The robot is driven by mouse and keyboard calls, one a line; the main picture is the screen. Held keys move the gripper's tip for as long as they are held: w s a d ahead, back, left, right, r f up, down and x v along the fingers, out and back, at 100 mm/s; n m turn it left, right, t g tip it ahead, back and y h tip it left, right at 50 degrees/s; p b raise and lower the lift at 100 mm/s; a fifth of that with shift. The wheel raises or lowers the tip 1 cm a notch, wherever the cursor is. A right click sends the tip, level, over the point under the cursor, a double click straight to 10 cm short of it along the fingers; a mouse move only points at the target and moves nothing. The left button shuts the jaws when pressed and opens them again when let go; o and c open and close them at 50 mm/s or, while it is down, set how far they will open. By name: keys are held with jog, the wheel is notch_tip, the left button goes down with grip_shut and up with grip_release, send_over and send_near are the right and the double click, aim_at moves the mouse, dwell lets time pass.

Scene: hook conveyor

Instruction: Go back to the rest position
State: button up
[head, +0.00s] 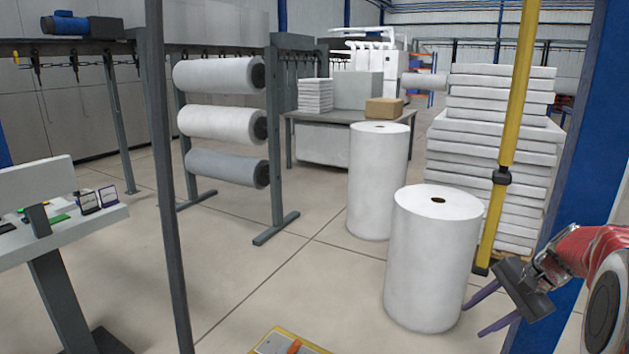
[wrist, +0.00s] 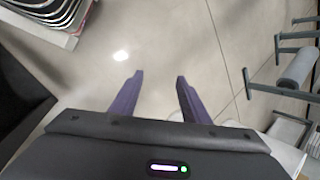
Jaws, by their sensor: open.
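My gripper (head: 484,312) is at the lower right of the head view, on my red arm. Its two purple fingers are apart with nothing between them. In the wrist view my gripper (wrist: 158,82) also shows open, with bare floor beyond the fingertips. In the head view it is in front of and to the right of a large white roll, and I cannot tell whether they touch.
White rolls (head: 432,262) stand on the floor near my gripper. A yellow post (head: 519,90) and a blue column (head: 575,150) are close by. A roll rack (head: 275,130), a table (head: 340,118) and stacked white sheets (head: 490,160) stand behind. A bench (head: 75,222) is at left. Floor is clear centre-left.

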jog(key=s+a+r+n+t+h, duration=0.1)
jog(key=s+a+r+n+h, duration=0.1)
jog(key=s+a+n, duration=0.4)
jog(key=s+a+r+n+t+h, duration=0.1)
jog(key=s+a+r+n+h, duration=0.2)
jog(key=s+a+n, duration=0.4)
jog(key=s+a+r, duration=0.1)
jog(key=s+a, duration=0.8)
jog(key=s, duration=0.3)
jog(key=shift+a, duration=0.15)
jog(key=shift+c, duration=0.5)
